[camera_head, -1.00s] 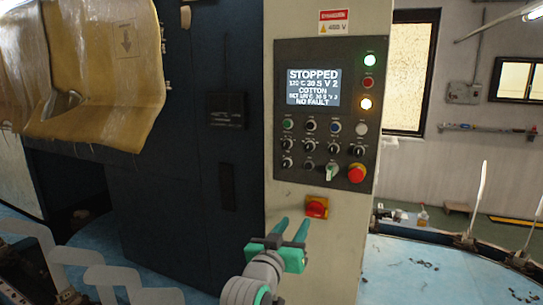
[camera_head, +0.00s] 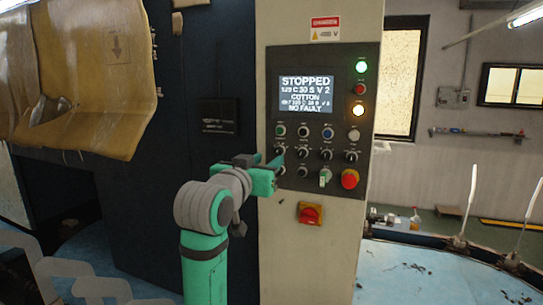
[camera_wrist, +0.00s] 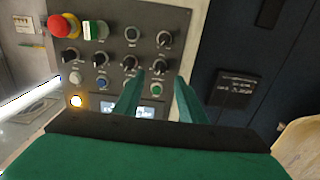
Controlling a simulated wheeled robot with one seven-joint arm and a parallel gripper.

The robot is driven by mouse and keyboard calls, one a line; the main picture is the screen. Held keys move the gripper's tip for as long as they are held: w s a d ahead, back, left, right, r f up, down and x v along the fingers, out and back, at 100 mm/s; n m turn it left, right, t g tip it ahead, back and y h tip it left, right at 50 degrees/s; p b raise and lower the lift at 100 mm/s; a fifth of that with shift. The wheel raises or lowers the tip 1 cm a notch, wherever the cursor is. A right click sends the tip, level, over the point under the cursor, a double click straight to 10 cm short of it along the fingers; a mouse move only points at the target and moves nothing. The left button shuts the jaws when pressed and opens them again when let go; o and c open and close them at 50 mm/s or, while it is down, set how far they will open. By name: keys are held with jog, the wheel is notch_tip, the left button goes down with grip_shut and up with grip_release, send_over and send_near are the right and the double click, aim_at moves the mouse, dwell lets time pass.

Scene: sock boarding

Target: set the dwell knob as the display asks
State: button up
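The control panel (camera_head: 320,115) stands upright on a pale cabinet. Its display (camera_head: 307,94) reads STOPPED, a line with C, S and V values, COTTON, a smaller settings line, and NO FAULT; the smaller figures are not surely legible. Black knobs sit below it, but their labels are too small to tell which is dwell. My gripper (camera_head: 270,164) is at the panel's lower left. In the wrist view, which shows the panel upside down, my gripper (camera_wrist: 157,79) is open, its fingers either side of the end knob (camera_wrist: 159,67) of the middle row. Contact cannot be told.
A red emergency button (camera_head: 349,179) and a green-and-white switch (camera_head: 325,177) sit at the panel's lower right. A red-and-yellow switch (camera_head: 309,213) is below the panel. A tan cover (camera_head: 90,80) hangs at left before the dark machine body.

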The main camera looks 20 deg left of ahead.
aim_at(276, 154)
jog(key=w, duration=0.6)
jog(key=shift+w+d, duration=0.1)
jog(key=shift+w, duration=0.1)
